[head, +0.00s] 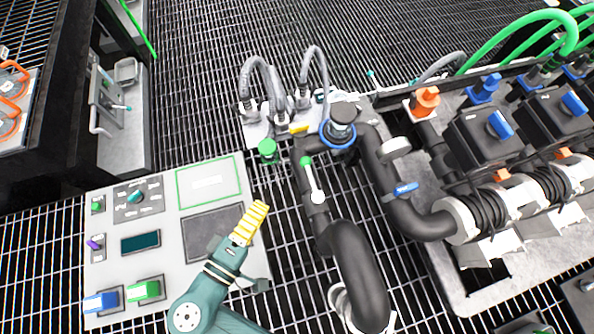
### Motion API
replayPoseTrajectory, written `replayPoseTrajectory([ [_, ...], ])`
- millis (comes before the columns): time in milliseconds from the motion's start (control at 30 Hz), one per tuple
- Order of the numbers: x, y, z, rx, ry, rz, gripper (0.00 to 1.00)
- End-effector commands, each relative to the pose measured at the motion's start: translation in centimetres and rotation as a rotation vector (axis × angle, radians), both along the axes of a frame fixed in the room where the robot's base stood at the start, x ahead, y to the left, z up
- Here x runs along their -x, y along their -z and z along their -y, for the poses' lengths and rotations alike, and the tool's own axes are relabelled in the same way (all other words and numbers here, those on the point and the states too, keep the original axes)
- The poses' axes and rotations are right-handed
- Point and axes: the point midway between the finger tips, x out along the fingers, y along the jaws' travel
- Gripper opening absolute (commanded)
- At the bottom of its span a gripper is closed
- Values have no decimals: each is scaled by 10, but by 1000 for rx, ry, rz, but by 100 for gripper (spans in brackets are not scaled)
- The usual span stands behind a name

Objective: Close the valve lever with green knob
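A pale lever (312,180) lies along the black pipe (305,205) in the middle, with a green end at the top and a whitish ball at the bottom. A separate green knob (268,148) stands to its upper left, beside the pipe fittings. I cannot tell whether that knob has a lever of its own. My gripper (262,206), with yellow ribbed fingers, is over the right edge of the control panel, left of the pale lever and apart from it. The fingers overlap in this view, so their opening is hidden. I see nothing held.
The grey control panel (102,250) with buttons lies at left. A blue-ringed black fitting (339,133) and a black pipe with a blue handle (405,189) stand right of the lever. Grey hoses (262,75) rise behind. Pumps (478,140) fill the right side. Open grating lies between.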

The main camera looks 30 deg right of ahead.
Motion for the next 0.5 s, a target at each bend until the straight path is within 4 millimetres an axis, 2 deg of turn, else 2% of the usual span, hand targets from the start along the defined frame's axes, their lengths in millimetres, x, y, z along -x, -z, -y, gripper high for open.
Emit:
replayPoseTrajectory([
  [400, -49, 15, 76, -4, 6, 2, 0],
  [500, -43, 19, 93, -3, 4, 1, 0],
])
